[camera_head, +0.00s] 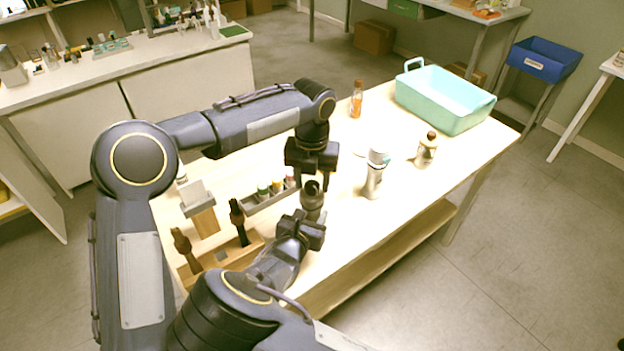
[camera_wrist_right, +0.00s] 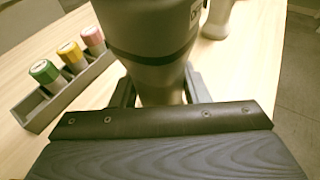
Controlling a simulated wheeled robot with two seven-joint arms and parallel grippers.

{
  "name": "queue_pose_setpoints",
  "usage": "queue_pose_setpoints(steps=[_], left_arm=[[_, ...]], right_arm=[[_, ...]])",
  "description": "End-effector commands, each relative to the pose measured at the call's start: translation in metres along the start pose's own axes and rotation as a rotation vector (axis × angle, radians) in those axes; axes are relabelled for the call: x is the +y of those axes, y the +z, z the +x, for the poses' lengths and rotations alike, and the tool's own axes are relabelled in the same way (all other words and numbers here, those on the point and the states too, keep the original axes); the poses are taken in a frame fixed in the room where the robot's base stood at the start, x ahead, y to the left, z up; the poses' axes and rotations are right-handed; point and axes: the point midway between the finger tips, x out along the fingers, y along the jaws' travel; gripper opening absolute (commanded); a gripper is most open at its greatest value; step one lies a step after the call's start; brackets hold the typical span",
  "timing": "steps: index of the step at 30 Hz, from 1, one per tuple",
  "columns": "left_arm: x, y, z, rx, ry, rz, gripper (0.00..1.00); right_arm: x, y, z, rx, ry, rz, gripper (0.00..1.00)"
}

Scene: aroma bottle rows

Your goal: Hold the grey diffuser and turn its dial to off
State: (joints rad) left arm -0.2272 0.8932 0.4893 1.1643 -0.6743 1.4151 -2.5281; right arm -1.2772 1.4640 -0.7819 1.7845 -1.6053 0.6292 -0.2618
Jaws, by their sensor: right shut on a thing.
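The grey diffuser (camera_head: 312,200) stands upright near the front edge of the light wood table, with a dark rounded top. My right gripper (camera_head: 302,228) is shut on its lower body. In the right wrist view the diffuser (camera_wrist_right: 155,45) sits between the fingers, with a dark band and part of a white label at its right; its top is out of that view. My left gripper (camera_head: 312,172) points down just above the diffuser's top. Its fingertips are too dark and small to tell whether they are open or touching the dial. The dial's setting cannot be read.
A grey rack (camera_head: 262,202) with green, yellow and pink-capped bottles is beside the diffuser. A wooden holder (camera_head: 238,254) with dark-handled items is at left. A white canister (camera_head: 375,175), a brown-capped bottle (camera_head: 426,152), an amber bottle (camera_head: 356,100) and a teal bin (camera_head: 440,105) stand farther right.

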Motion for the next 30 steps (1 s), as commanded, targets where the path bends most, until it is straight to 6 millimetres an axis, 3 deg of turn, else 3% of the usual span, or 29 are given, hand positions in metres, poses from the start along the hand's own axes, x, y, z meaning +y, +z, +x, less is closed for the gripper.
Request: queue_pose_setpoints(steps=[9,13,24,30], left_arm=[[0.000,0.000,0.000,0.002,0.000,-0.001,0.54],[0.000,0.000,-0.009,0.000,0.000,-0.001,0.54],[-0.001,0.001,-0.083,-0.002,-0.002,0.000,0.54],[0.000,0.001,-0.111,-0.001,-0.001,-0.001,0.54]], right_arm=[[0.000,0.000,0.000,0.001,0.000,0.000,0.15],[0.000,0.000,0.000,0.001,0.000,0.000,0.15],[0.000,0.000,0.000,0.000,0.000,0.000,0.15],[0.000,0.000,0.000,0.000,0.000,0.000,0.15]])
